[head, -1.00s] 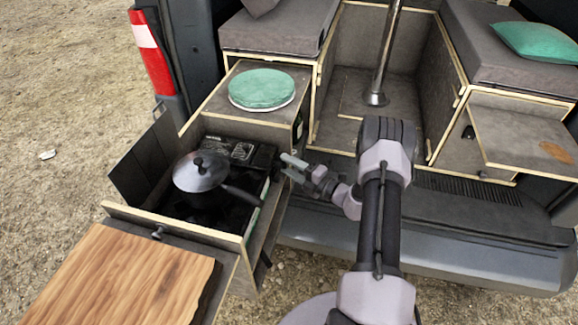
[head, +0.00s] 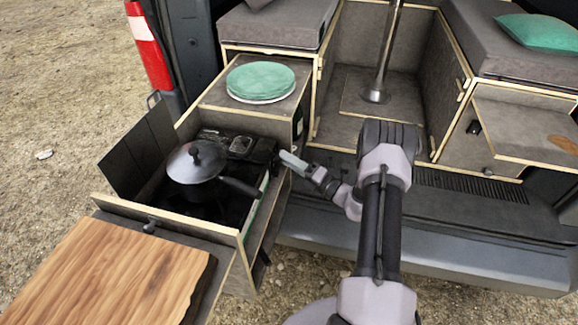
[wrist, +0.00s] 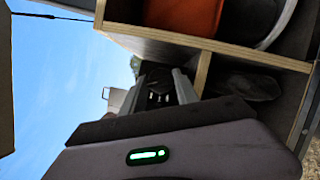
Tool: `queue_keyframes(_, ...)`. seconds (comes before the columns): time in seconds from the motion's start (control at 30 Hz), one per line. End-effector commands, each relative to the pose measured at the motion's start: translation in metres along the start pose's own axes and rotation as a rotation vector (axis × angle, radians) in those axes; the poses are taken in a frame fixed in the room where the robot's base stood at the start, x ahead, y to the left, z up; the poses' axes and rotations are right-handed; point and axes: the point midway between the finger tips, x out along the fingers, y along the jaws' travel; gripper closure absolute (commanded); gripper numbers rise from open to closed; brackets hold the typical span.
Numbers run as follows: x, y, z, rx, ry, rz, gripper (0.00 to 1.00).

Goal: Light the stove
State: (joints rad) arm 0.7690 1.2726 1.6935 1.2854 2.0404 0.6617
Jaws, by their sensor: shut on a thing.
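The black stove (head: 250,147) sits in a pull-out box at the left of the van's tailgate. A dark pot (head: 215,187) with a domed lid (head: 195,162) stands on it, its handle pointing right. I see no flame; the burner under the pot is hidden. My gripper (head: 288,160) is at the stove's right side, its fingers seen nearly edge-on. It seems to be shut on the stove's knob, which the fingers hide. In the wrist view my gripper's fingers (wrist: 158,88) show beyond its grey body, and the knob cannot be made out.
A wooden board (head: 110,275) lies in front of the stove. Green plates (head: 260,82) are stacked on the box behind it. A table post (head: 385,55) stands in the van. The wrist view shows an orange item (wrist: 185,15) on a shelf beside the gripper.

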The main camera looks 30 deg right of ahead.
Motion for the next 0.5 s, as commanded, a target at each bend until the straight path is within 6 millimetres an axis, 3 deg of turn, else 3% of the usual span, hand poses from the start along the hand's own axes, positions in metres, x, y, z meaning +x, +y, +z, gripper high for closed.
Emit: queue_keyframes(0.5,0.0001,-0.0047,0.0001,-0.449,0.000,0.187,1.00)
